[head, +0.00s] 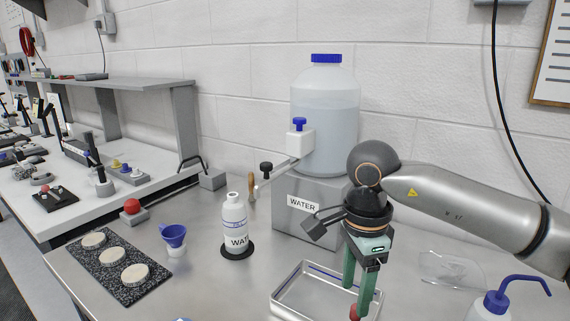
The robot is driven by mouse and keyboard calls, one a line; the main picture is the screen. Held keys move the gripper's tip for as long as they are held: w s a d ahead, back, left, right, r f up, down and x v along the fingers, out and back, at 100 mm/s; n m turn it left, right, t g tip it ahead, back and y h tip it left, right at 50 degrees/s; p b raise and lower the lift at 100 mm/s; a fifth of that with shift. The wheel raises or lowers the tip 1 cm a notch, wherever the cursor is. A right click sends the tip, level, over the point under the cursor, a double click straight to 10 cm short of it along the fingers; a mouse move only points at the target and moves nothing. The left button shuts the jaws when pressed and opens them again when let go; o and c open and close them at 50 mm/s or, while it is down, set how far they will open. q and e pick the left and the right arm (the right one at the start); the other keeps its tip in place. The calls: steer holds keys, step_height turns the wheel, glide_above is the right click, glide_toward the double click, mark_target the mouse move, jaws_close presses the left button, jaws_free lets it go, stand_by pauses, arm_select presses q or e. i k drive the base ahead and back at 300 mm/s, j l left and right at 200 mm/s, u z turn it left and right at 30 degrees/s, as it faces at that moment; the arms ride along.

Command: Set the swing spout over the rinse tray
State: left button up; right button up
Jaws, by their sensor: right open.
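The swing spout (277,176) is a pale metal arm that runs from the white tap block on the large water container (325,110) out to the left. A wooden grip (252,187) hangs near its free end, and a black knob (266,167) stands by it. The spout points away from the tray, toward the back left. The rinse tray (290,302) is a shallow metal tray in front of the grey WATER box. My right gripper (356,296) is open and empty, pointing down over the tray's right part, well right of the spout. My left gripper is out of view.
A white WATER bottle (234,222) stands on a black disc left of the box. A wash bottle (492,306) and clear glassware (450,268) are on the right.

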mark_target(265, 166)
steer(key=k+j, duration=0.75)
